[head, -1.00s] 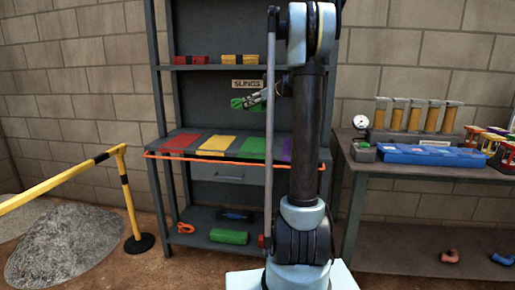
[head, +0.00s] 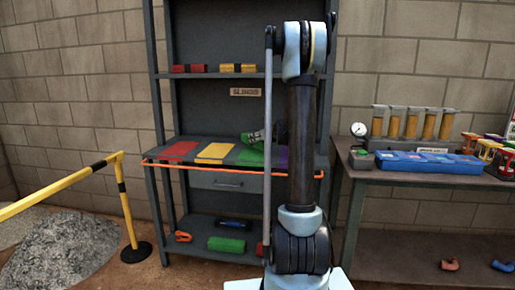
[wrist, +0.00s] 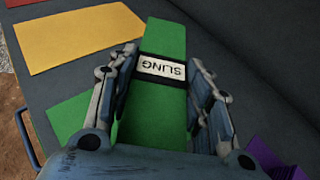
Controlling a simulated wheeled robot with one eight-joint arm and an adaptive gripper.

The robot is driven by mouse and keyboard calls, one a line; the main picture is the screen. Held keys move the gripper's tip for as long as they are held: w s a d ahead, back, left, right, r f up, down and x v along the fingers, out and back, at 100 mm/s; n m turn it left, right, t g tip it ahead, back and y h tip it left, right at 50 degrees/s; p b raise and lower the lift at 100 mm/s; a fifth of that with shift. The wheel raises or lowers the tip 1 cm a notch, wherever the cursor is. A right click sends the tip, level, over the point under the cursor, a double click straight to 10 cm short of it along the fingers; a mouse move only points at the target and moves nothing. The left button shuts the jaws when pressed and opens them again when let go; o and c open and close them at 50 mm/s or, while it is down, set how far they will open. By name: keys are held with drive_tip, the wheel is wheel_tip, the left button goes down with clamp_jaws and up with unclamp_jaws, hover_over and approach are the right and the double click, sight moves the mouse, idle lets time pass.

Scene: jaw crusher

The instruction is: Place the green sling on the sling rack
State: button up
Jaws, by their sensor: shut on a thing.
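The green sling (wrist: 160,110), a green bundle with a dark band and a white "SLING" label, is between the fingers of my gripper (wrist: 163,72) in the wrist view. My gripper is shut on it. In the head view the sling (head: 252,138) shows just above the shelf, left of my arm, with my gripper mostly hidden. The sling rack (head: 155,100) is a dark grey shelf unit. Its middle shelf bears red (head: 178,152), yellow (head: 215,153), green (head: 252,157) and purple patches. The sling overlaps the green patch (wrist: 72,118) in the wrist view. I cannot tell whether it touches the shelf.
An orange bar (head: 190,169) runs along the shelf's front edge. Red (head: 188,68) and yellow (head: 238,68) slings lie on the upper shelf. A green roll (head: 227,244) lies on the bottom shelf. A yellow barrier (head: 70,181) stands left, a workbench (head: 430,182) right.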

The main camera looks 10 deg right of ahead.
sight(257, 144)
drive_tip(key=shift+f, duration=2.05)
drive_tip(key=o, duration=1.4)
drive_tip(key=shift+o, duration=0.2)
